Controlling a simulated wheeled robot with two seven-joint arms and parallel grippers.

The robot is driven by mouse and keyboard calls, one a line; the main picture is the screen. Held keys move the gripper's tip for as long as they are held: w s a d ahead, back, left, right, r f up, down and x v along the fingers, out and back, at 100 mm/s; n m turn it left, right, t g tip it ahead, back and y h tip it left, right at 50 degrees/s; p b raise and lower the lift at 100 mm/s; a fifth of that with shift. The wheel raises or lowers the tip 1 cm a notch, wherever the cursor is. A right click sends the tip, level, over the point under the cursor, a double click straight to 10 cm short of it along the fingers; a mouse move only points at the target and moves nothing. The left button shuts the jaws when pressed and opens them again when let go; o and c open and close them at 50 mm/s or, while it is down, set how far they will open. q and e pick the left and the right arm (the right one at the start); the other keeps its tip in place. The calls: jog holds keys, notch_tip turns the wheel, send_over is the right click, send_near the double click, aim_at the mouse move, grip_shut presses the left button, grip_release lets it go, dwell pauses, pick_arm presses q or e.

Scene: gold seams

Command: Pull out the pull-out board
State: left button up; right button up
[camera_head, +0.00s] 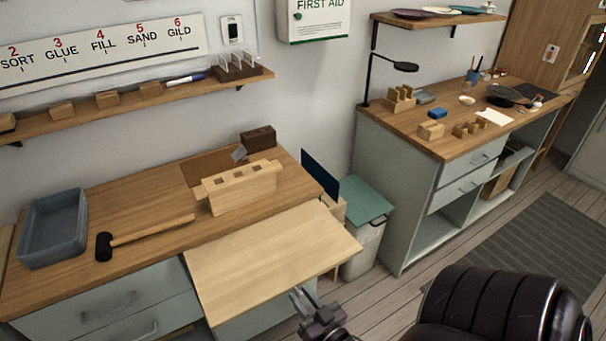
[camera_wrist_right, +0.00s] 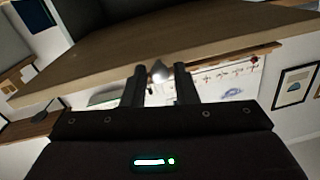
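The pull-out board (camera_head: 270,262) is a pale wooden panel sticking well out from the front of the workbench. My right gripper (camera_head: 300,294) is close to its front edge, low in the head view. In the right wrist view the board (camera_wrist_right: 110,55) runs across the top with its edge facing me. There my right gripper's two fingers (camera_wrist_right: 160,80) stand apart. A small shiny knob (camera_wrist_right: 160,71) shows between the fingertips, with gaps at its sides. I cannot tell how deep it sits between them. My left gripper is not in view.
On the workbench (camera_head: 150,228) are a grey tray (camera_head: 52,230), a black-headed mallet (camera_head: 145,232) and a slotted wooden block (camera_head: 240,188). A lidded bin (camera_head: 363,240) stands right of the board. A dark chair (camera_head: 500,305) is at the lower right.

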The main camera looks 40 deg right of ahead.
jog(key=shift+o, duration=1.1)
jog(key=s+a+b, duration=0.1)
jog(key=s, duration=0.6)
jog(key=shift+s+a, duration=0.15)
jog(key=shift+s, duration=0.2)
jog(key=shift+f, duration=0.1)
